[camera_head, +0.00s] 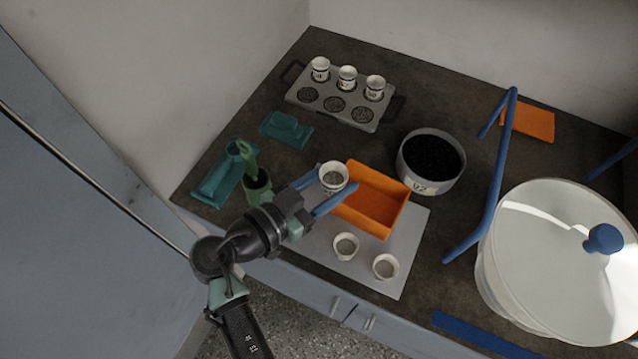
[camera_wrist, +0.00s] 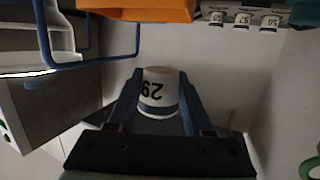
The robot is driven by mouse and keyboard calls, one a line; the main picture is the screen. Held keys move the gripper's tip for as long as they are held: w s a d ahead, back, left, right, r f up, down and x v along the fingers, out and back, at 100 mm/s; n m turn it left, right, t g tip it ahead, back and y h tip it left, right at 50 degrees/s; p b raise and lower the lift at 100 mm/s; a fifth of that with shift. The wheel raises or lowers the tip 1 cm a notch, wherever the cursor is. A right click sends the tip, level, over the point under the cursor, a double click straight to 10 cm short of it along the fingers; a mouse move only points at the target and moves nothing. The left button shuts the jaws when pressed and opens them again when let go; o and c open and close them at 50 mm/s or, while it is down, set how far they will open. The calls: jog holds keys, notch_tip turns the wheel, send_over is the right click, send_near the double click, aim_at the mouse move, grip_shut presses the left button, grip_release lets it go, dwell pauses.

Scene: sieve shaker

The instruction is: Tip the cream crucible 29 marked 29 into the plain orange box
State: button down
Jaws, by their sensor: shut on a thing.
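The cream crucible 29 (camera_head: 333,177) is held between the blue fingers of my gripper (camera_head: 338,190), at the left end of the plain orange box.
Two cream crucibles (camera_head: 346,246) (camera_head: 385,266) stand on the mat in front of the box. A rack (camera_head: 300,97) with three crucibles is behind. A dark-filled round pan (camera_head: 430,162) and a large lidded drum (camera_head: 560,260) stand right. Green items (camera_head: 225,180) lie left.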

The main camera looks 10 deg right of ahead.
jog(key=w+d+f+m+t+y+p, duration=0.2)
jog(key=d+m+t+y+p, duration=0.2)
jog(key=m+y, duration=0.7)
jog(key=shift+w+d+m+t+p, duration=0.2)
jog(key=shift+d+m+t+p, duration=0.3)
jog(key=shift+m, duration=0.7)
dwell(0.5)
jog(key=shift+d, duration=0.1)
